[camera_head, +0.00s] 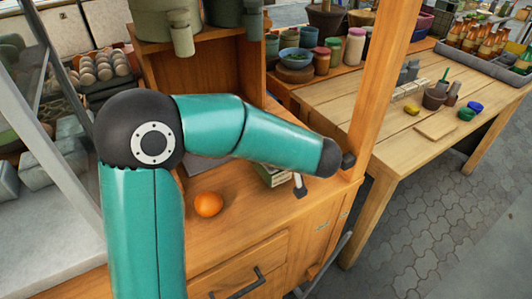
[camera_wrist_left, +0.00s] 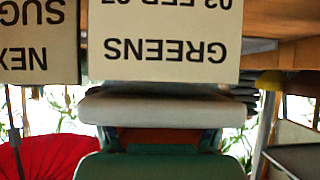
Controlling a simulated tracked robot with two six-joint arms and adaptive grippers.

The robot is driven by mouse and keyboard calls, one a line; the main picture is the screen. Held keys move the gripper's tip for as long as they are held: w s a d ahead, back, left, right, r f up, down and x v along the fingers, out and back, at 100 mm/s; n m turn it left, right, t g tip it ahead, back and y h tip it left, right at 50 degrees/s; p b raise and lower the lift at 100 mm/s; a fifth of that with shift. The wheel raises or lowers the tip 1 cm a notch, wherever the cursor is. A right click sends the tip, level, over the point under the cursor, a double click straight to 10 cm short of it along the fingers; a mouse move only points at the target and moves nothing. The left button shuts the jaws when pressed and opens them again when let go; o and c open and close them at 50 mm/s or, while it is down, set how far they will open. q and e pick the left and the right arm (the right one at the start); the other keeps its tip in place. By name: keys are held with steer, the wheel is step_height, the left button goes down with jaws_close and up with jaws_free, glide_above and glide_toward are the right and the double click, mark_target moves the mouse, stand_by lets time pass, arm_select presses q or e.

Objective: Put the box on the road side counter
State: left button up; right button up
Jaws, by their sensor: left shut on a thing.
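In the head view, a small box (camera_head: 271,175) with pale and green sides shows just below my left forearm, over the wooden counter (camera_head: 262,215) with drawers. The arm covers much of it, and I cannot tell whether it touches the counter. A grey part of my left gripper (camera_head: 300,187) shows at the box's right; the rest is hidden. The gripper is shut on the box. In the left wrist view, a pale panel (camera_wrist_left: 165,45) with upside-down lettering "GREENS" fills the top middle, close to the camera. My right gripper is in neither view.
An orange (camera_head: 208,204) lies on the counter left of the box. A wooden post (camera_head: 383,75) rises at the counter's right corner. Beyond it stands a slatted table (camera_head: 350,102) with jars, pots and a bottle crate. A shelf unit (camera_head: 215,72) stands behind the arm.

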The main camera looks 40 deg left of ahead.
arm_select(q)
steer(key=shift+f, duration=0.4)
steer(key=shift+f, duration=0.1)
steer(key=o, duration=1.8)
steer(key=shift+c, duration=0.2)
steer(key=v, duration=1.2)
steer(key=shift+b, duration=0.4)
steer(key=shift+s, duration=0.1)
